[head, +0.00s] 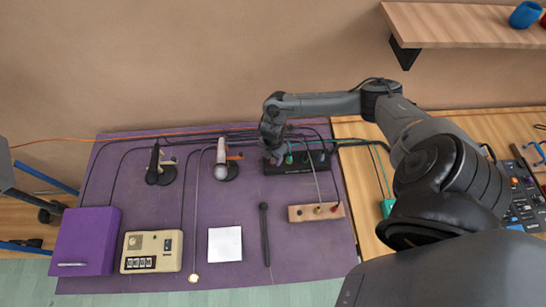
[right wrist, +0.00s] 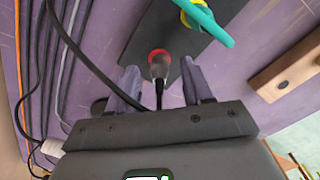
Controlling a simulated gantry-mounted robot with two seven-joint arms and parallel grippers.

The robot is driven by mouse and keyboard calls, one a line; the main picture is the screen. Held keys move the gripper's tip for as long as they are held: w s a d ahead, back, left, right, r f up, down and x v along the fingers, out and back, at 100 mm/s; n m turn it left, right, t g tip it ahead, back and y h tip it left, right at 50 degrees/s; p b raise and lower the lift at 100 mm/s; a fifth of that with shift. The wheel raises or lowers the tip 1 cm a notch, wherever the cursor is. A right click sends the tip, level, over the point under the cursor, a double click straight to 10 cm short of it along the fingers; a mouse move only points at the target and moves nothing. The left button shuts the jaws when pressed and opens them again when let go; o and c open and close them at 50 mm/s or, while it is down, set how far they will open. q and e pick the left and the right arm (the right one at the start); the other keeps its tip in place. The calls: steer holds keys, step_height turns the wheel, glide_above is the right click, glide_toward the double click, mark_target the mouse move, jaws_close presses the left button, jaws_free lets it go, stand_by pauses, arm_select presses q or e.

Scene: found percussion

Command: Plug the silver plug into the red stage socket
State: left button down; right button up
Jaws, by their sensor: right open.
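In the right wrist view, a grey-silver plug (right wrist: 159,70) with a black cable sits at the red ring of the red stage socket (right wrist: 157,53) on a black strip (right wrist: 178,32). The plug stands upright in the ring; how deep it sits I cannot tell. My right gripper (right wrist: 160,76) is open, one finger on each side of the plug, with gaps visible. In the head view my right gripper (head: 270,148) is over the left end of the black strip (head: 312,168) and hides the plug and red socket. My left gripper is not in view.
A teal plug (right wrist: 207,22) stands in a yellow-ringed socket close by. A wooden block (head: 300,213) lies in front of the strip. Dark cables run along the table's back. Microphones (head: 222,160), a white paper (head: 225,244) and a beige box (head: 152,251) are on the purple cloth (head: 195,205).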

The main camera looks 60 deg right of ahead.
step_height(320, 180, up, 10)
steer(key=shift+f+p, duration=0.15)
steer(key=shift+p, duration=0.2)
